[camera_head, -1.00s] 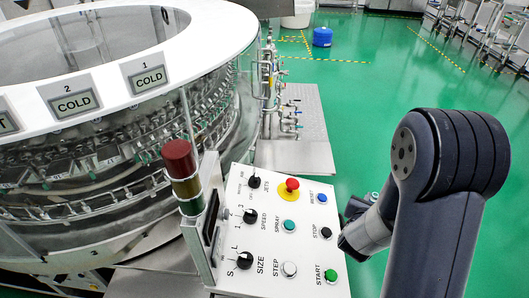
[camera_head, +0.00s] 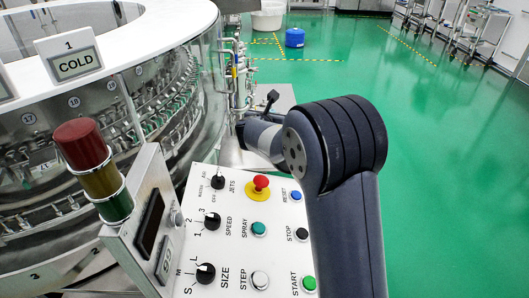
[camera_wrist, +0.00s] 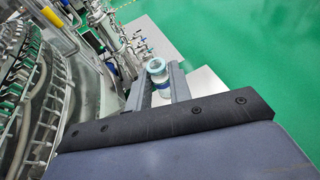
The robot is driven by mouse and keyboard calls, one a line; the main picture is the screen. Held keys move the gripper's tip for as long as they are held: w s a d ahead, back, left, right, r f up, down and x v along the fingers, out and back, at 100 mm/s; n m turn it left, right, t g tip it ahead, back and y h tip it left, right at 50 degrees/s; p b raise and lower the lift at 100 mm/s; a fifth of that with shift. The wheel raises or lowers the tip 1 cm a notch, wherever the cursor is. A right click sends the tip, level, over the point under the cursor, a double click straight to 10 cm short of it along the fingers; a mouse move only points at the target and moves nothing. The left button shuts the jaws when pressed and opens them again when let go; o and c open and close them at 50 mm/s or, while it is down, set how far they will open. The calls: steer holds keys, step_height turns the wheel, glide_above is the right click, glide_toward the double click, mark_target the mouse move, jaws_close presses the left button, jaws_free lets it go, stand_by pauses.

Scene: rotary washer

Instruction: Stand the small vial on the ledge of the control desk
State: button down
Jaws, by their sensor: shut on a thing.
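In the wrist view my gripper (camera_wrist: 160,82) is shut on the small vial (camera_wrist: 156,66), a clear vial with a pale top and a blue band. The vial is held between the two grey fingers, with its round top facing the camera. In the head view the control desk (camera_head: 205,250) is a white sloping panel with knobs and buttons. My arm crosses its right side and reaches beyond its far edge. The fingers and vial cannot be made out there, and I cannot pick out the ledge for certain.
The round washer (camera_head: 185,110) with its glass wall and white rim stands at the left. A red, amber and green signal lamp (camera_head: 95,170) rises beside the desk. Pipes and valves (camera_head: 237,75) line the washer's far side. Green floor (camera_head: 450,170) at the right is clear.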

step_height(320, 180, down, 10)
steer(key=shift+r+b, duration=0.25)
steer(key=shift+b, duration=0.8)
steer(key=shift+f, duration=0.15)
steer(key=shift+f+b, duration=0.1)
steer(key=shift+b, duration=0.2)
steer(key=c, duration=1.3)
jaws_free()
steer(key=shift+r, duration=0.2)
steer(key=v, duration=1.2)
steer(key=shift+p, duration=0.3)
